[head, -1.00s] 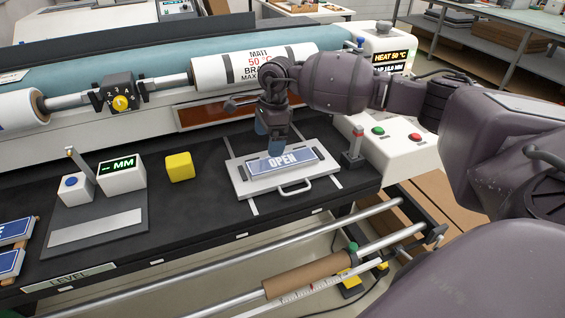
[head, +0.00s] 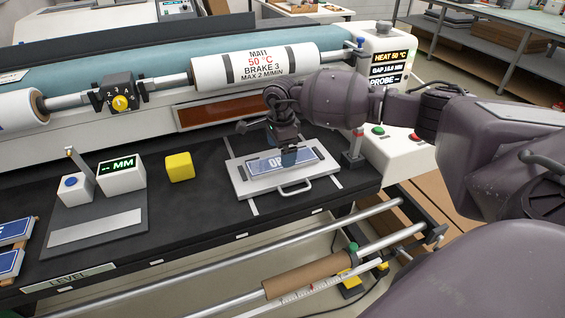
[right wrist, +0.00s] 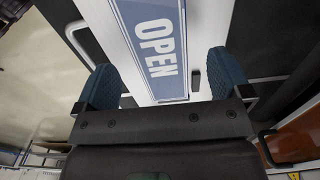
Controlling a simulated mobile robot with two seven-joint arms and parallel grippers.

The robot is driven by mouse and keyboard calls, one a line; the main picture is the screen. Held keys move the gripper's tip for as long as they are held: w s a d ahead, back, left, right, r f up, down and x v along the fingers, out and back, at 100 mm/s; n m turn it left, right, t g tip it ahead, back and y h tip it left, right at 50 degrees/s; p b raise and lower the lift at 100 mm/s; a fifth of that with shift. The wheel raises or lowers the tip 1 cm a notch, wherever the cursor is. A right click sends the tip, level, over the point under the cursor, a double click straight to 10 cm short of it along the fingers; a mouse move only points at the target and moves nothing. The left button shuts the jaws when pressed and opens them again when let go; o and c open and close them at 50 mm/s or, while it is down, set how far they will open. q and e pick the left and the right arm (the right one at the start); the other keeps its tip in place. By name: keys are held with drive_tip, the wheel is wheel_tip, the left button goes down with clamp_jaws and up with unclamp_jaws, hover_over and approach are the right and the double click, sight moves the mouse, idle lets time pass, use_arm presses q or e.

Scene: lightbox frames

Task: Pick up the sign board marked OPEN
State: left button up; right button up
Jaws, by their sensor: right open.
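The blue OPEN sign board (head: 275,165) lies flat on a white tray with a handle (head: 245,185) on the black table. My right gripper (head: 289,156) is over the right half of the sign and covers part of its lettering in the head view. In the right wrist view the open fingers of my right gripper (right wrist: 170,80) stand wide on either side of the sign board (right wrist: 152,50), with nothing held between them. Whether a finger touches the tray cannot be told. My left gripper is not in view.
A yellow block (head: 180,167) and a white gauge box reading MM (head: 121,176) stand left of the tray. A small post with a red top (head: 355,147) stands close on its right. Behind is a printed roller (head: 255,66). Blue signs (head: 10,264) lie at far left.

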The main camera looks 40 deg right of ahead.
wheel_tip(320, 180, down, 3)
drive_tip(key=shift+f, duration=0.15)
drive_tip(key=c, duration=1.1)
